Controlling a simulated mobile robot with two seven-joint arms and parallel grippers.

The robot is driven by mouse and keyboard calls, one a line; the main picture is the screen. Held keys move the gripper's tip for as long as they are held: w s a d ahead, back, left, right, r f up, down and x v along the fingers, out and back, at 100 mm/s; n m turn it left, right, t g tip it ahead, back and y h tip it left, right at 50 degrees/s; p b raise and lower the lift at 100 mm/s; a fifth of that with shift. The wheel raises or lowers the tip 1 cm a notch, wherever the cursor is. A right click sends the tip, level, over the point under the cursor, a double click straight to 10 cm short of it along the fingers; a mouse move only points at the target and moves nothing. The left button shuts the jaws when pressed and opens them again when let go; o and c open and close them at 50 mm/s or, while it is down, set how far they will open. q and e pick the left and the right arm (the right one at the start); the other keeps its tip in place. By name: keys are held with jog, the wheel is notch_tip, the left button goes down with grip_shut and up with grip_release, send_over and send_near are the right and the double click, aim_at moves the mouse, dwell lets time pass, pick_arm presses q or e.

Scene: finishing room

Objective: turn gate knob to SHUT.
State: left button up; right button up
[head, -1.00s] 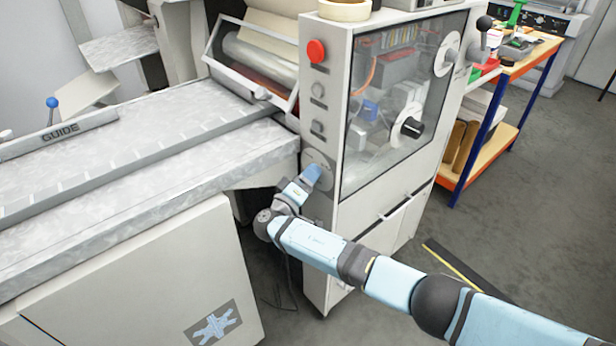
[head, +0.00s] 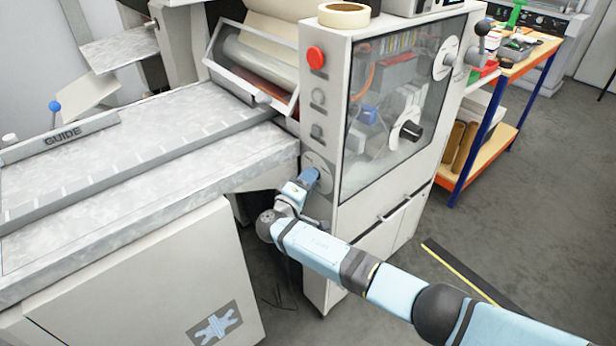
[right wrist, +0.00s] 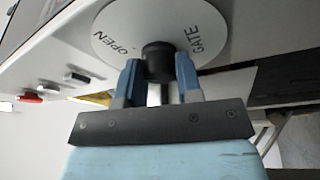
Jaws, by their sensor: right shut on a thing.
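The gate knob (right wrist: 158,60) is a dark round knob on a pale round dial plate (right wrist: 112,22) lettered OPEN and GATE in the right wrist view. My right gripper (right wrist: 160,82) has its two blue fingers on either side of the knob, shut on it. The word SHUT does not show, and I cannot tell which mark the knob points to. In the head view the dial (head: 318,165) is on the narrow face of the machine, low beside the table. My left gripper is not in view.
The metal feed table (head: 150,215) with a GUIDE bar (head: 65,138) runs left. A workbench (head: 515,60) stands at the back right. Grey floor is open at the right.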

pick_arm(q)
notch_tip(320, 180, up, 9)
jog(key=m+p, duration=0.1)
jog(key=p, duration=0.9)
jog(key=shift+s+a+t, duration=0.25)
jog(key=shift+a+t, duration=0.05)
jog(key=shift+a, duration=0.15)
pick_arm(e)
jog(key=shift+r+n+g+y, duration=0.2)
jog(key=shift+n+g, duration=0.5)
jog(key=shift+n, duration=1.45)
jog(key=shift+f+n+g+y, duration=0.1)
jog(key=shift+n+g+y, duration=0.45)
jog(key=shift+n, duration=1.55)
jog(key=shift+r+n+g+y, duration=0.15)
jog(key=shift+n+g, duration=0.7)
jog(key=shift+n, duration=1.3)
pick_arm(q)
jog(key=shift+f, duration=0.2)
pick_arm(e)
jog(key=o, duration=0.9)
jog(key=shift+o, duration=0.2)
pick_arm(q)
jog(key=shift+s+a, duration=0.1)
